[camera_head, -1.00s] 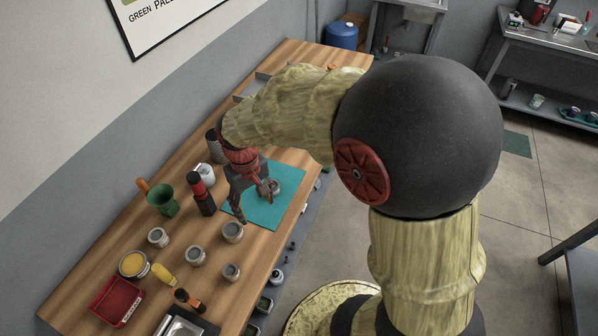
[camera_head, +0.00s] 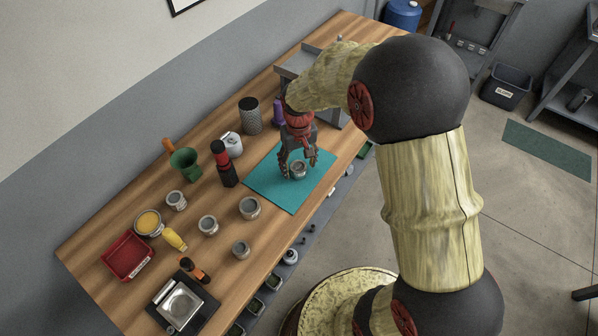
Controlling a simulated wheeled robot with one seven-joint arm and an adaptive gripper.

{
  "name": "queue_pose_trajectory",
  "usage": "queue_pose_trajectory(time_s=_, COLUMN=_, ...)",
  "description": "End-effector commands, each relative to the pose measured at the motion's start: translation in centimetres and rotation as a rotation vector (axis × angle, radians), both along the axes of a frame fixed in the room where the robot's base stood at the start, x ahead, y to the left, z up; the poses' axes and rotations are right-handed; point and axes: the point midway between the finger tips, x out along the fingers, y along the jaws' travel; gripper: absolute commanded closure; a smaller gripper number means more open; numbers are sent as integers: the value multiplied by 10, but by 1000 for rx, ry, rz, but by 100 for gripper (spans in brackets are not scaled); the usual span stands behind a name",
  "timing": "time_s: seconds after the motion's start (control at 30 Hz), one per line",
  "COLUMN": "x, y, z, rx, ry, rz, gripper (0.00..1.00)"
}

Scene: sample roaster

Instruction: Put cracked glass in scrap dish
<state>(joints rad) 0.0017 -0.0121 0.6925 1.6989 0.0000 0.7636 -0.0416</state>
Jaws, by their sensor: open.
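A small grey glass or cup (camera_head: 298,171) stands on the teal mat (camera_head: 268,186). My gripper (camera_head: 300,168) points down over it, open, with a finger on either side. I cannot tell whether the fingers touch it. Similar small cups stand to the left on the wooden bench, such as one (camera_head: 249,208) near the mat, one (camera_head: 208,225) and one (camera_head: 241,249) at the front edge. No crack can be made out on any of them at this size. A red tray-like dish (camera_head: 128,257) lies at the far left; whether it is the scrap dish cannot be read.
A black and red grinder (camera_head: 226,165), white canister (camera_head: 232,144), dark mesh cylinder (camera_head: 249,114) and green funnel-like cup (camera_head: 185,163) stand behind and left of the mat. A yellow-filled bowl (camera_head: 148,223), yellow object (camera_head: 174,239) and scale (camera_head: 180,304) crowd the left end.

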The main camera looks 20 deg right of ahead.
Motion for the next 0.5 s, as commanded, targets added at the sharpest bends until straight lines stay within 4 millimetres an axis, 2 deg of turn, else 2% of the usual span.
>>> queue_pose_trajectory(time_s=0.03, x=0, y=0, z=-9, rx=0, ry=0, rz=0, gripper=40)
queue_pose_trajectory(time_s=0.1, x=0, y=0, z=-12, rx=0, ry=-1, rz=0, gripper=40)
queue_pose_trajectory(time_s=0.3, x=1, y=0, z=-11, rx=0, ry=-2, rz=0, gripper=40)
queue_pose_trajectory(time_s=0.5, x=0, y=0, z=-11, rx=0, ry=-2, rz=0, gripper=51)
